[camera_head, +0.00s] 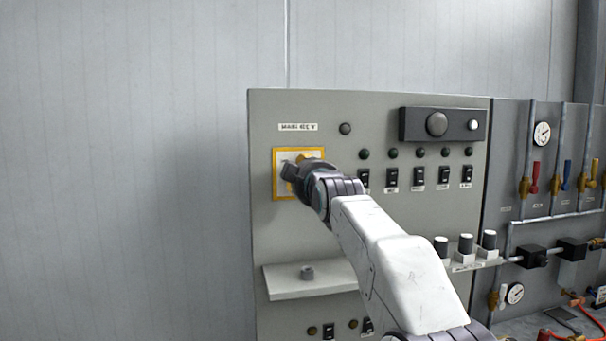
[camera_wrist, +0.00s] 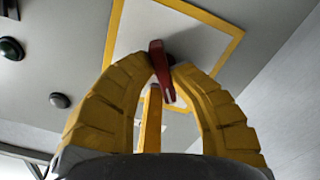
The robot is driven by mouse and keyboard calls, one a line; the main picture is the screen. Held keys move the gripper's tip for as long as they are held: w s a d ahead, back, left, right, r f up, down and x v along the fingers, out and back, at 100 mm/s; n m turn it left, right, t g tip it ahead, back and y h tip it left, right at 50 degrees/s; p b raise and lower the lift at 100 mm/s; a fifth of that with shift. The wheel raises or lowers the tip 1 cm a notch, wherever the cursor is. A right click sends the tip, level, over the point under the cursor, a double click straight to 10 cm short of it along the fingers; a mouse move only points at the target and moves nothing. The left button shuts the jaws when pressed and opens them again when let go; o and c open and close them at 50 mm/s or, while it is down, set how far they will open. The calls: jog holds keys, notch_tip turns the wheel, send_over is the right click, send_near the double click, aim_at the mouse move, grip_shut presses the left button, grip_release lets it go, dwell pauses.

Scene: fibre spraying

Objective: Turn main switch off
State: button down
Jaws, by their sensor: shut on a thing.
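The main switch has a red handle (camera_wrist: 160,70) on a pale plate with a yellow border (camera_wrist: 195,12). In the head view the yellow-bordered plate (camera_head: 285,154) sits at the upper left of the grey control panel, partly covered by my gripper (camera_head: 293,170). The handle slants slightly in this view.
The grey panel (camera_head: 265,235) holds a row of black rocker switches (camera_head: 391,178) under dark round lamps, right of the main switch. A small ledge (camera_head: 310,281) juts out below. Gauges and valves (camera_head: 542,134) fill the far right. The left wall side is clear.

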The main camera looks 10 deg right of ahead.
jog(key=shift+a+r+n, duration=0.1)
jog(key=shift+r+n, duration=0.25)
jog(key=shift+n, duration=0.35)
jog(key=shift+s+n, duration=0.1)
jog(key=shift+n, duration=0.2)
jog(key=c, duration=1.4)
grip_release()
jog(key=shift+f, duration=0.1)
jog(key=shift+o, duration=1.4)
jog(key=shift+f, duration=0.15)
jog(key=s, duration=1.2)
jog(key=shift+w, duration=0.1)
